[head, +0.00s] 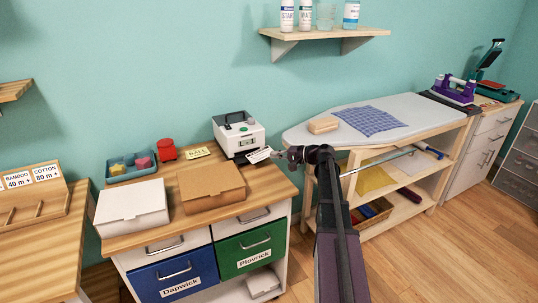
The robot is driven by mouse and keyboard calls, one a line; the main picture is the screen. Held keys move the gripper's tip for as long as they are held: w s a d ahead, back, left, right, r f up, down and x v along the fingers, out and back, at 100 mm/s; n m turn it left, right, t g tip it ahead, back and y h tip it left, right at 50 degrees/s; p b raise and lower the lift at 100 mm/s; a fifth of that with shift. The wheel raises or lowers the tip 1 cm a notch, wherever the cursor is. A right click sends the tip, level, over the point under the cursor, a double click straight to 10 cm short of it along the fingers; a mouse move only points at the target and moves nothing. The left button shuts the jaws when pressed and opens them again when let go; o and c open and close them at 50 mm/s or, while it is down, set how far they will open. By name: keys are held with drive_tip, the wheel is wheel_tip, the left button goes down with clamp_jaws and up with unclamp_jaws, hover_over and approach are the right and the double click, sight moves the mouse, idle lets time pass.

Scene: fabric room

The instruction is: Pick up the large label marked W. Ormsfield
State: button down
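A small white label (258,155) with dark print sticks out at the front right of a white label printer (238,133) on the wooden-topped cabinet. Its print is too small to read, so I cannot tell whether it says W. Ormsfield. My gripper (280,155) is just right of this label, over the cabinet's right edge, pointing left. I cannot tell whether the fingers touch the label or are open or shut. A yellow label (198,152) with dark letters lies left of the printer.
A white box (132,202) and a brown box (212,186) stand on the cabinet top (180,218). Behind them are a blue tray (122,171) and a red object (167,149). An ironing board (362,111) stands at right, behind my arm. Floor is clear at lower right.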

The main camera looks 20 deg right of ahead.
drive_tip(key=r+p+v, duration=0.1)
drive_tip(key=p+v, duration=0.2)
drive_tip(key=v, duration=0.8)
drive_tip(key=shift+a+r, duration=0.15)
drive_tip(key=shift+r, duration=0.15)
drive_tip(key=shift+w+p, duration=0.15)
drive_tip(key=shift+p, duration=0.15)
